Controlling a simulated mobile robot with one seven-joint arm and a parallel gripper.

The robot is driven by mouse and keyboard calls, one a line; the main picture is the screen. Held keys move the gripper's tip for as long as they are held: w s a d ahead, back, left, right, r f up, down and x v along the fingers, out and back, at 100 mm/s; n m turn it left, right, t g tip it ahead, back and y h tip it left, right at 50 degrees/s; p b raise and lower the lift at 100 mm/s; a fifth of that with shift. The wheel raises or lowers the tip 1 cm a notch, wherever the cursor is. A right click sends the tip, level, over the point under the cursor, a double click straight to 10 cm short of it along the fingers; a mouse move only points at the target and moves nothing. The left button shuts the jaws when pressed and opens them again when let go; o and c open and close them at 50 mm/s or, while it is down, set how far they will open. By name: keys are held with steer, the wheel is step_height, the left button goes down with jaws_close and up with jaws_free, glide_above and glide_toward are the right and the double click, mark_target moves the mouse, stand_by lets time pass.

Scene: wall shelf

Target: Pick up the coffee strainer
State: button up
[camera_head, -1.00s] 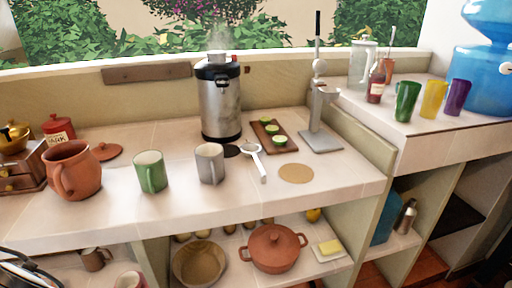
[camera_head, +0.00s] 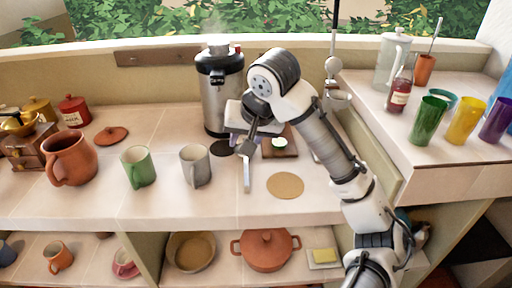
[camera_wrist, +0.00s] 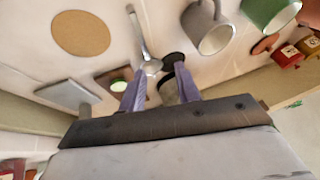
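The coffee strainer (camera_head: 246,178) lies on the tiled counter between the grey mug and the round cork mat. In the head view its pale handle shows and its bowl is largely hidden by my gripper (camera_head: 241,140). In the wrist view the strainer's handle (camera_wrist: 138,32) points up and away, and its round bowl (camera_wrist: 151,67) shows near the gap between my fingertips. My gripper (camera_wrist: 158,74) is open, with its two purple fingers apart. I cannot tell whether a finger touches the strainer.
A steel urn (camera_head: 219,98) stands close behind my gripper. A grey mug (camera_head: 195,166) and a green mug (camera_head: 138,167) stand to the left. A board with cut limes (camera_head: 291,150) lies to the right, partly hidden by my arm. The cork mat (camera_head: 285,186) lies in front.

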steer(key=d, duration=0.2)
glide_above(246, 171)
steer(key=s, duration=0.2)
steer(key=shift+g+h, duration=0.3)
steer(key=f, duration=0.7)
steer(key=shift+d+f, duration=0.35)
steer(key=shift+f, duration=0.05)
steer(key=shift+s+d+p+x, duration=0.15)
steer(key=shift+p+x, duration=0.2)
steer(key=shift+x, duration=1)
steer(key=shift+s+d+p+x, duration=0.1)
steer(key=shift+p+x, duration=0.25)
steer(key=shift+x, duration=1)
steer(key=shift+f, duration=0.35)
jaws_close()
